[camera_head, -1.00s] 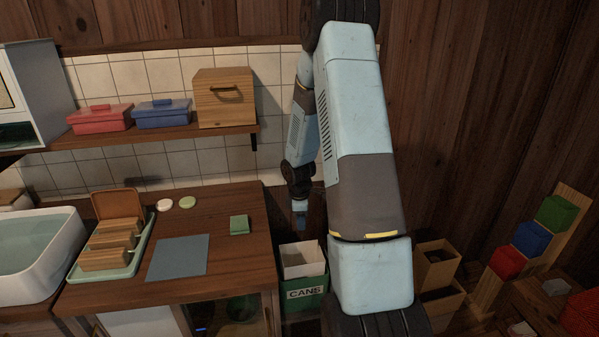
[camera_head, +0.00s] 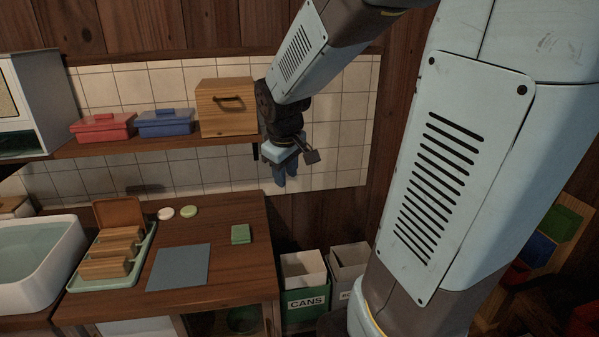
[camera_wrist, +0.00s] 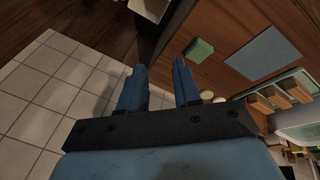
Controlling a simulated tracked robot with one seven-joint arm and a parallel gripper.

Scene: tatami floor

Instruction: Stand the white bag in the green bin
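The green bin (camera_head: 305,311), labelled CANS, stands on the floor right of the counter. A pale, open-topped, boxy form (camera_head: 302,268) stands upright in it and rises above the green front. It looks like the white bag, but I cannot tell it surely from a bin lining. A pale shape at the top edge of the wrist view (camera_wrist: 150,9) may be the same thing. My gripper (camera_head: 285,178) is high above the bin, in front of the tiled wall and apart from it. In the wrist view its two fingers (camera_wrist: 159,85) are apart with nothing between them.
A grey-white bin (camera_head: 347,262) stands right beside the green one. The wooden counter (camera_head: 220,275) holds a green sponge (camera_head: 240,234), a blue-grey mat (camera_head: 180,267) and a rack (camera_head: 108,264). A shelf with a wooden box (camera_head: 225,108) is left of my gripper.

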